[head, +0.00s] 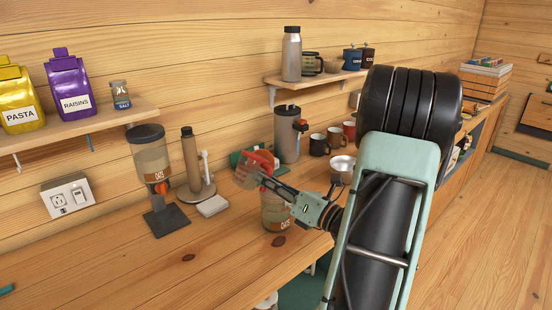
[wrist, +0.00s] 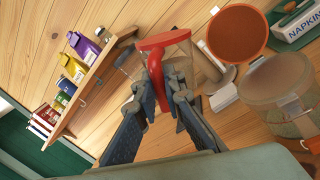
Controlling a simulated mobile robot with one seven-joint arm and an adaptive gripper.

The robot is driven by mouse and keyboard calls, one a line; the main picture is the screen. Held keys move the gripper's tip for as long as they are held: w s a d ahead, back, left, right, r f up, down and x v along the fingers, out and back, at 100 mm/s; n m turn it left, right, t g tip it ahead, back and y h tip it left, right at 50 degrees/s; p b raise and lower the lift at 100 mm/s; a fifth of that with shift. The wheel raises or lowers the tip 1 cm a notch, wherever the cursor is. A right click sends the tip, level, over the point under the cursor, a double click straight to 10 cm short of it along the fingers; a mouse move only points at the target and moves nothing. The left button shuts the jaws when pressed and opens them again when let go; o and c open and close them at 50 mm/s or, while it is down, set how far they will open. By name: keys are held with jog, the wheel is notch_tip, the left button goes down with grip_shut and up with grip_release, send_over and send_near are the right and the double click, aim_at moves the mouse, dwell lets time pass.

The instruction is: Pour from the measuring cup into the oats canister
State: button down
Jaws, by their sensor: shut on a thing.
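The measuring cup (head: 246,176) is clear with red parts and looks tilted above the counter. My gripper (head: 270,183) is shut on its red handle, which shows clearly in the wrist view (wrist: 152,62) between the fingers (wrist: 166,78). I cannot tell what the cup holds. A clear canister labelled OATS (head: 276,215) stands on the counter just below and behind my gripper, partly hidden by it. A clear round canister, probably the same one, shows at the right of the wrist view (wrist: 275,85), apart from the cup. A dark-topped dispenser (head: 151,160) also has an OATS label.
A paper towel holder (head: 191,160) stands left of the cup. A brown disc (wrist: 237,33) shows in the wrist view. The front left counter (head: 130,265) is mostly clear.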

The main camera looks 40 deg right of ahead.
jog(key=shift+d+r+m+p, duration=0.3)
jog(key=shift+d+m+p, duration=0.1)
jog(key=shift+m, duration=0.2)
jog(key=shift+w+d+r+m+t+p, duration=0.1)
jog(key=shift+d+r+m+t+p, duration=0.1)
jog(key=shift+m+p, duration=0.25)
jog(key=shift+d+r+m+t+p, duration=0.1)
jog(key=shift+r+m+p, duration=0.1)
jog(key=shift+m, duration=0.35)
jog(key=shift+d+r+m+t+h+p, duration=0.15)
jog(key=shift+r+m+h+p, duration=0.3)
jog(key=shift+m, duration=0.55)
jog(key=shift+r+m+t+h+p, duration=0.2)
jog(key=shift+r+m+p, duration=0.3)
jog(key=shift+m, duration=0.5)
jog(key=shift+d+r+m+t+h+p, duration=0.1)
jog(key=shift+r+m+t+h+p, duration=0.2)
jog(key=shift+m+p, duration=0.55)
dwell(0.7)
jog(key=shift+d+r+m+p, duration=0.2)
jog(key=shift+d+m+p, duration=0.35)
jog(key=shift+p, duration=0.25)
jog(key=shift+d+r+m+p, duration=0.15)
jog(key=shift+d+m+p, duration=0.15)
jog(key=shift+m+p, duration=0.4)
jog(key=shift+w+d+r+m+h+p, duration=0.2)
jog(key=shift+m+p, duration=0.3)
jog(key=shift+p, duration=0.35)
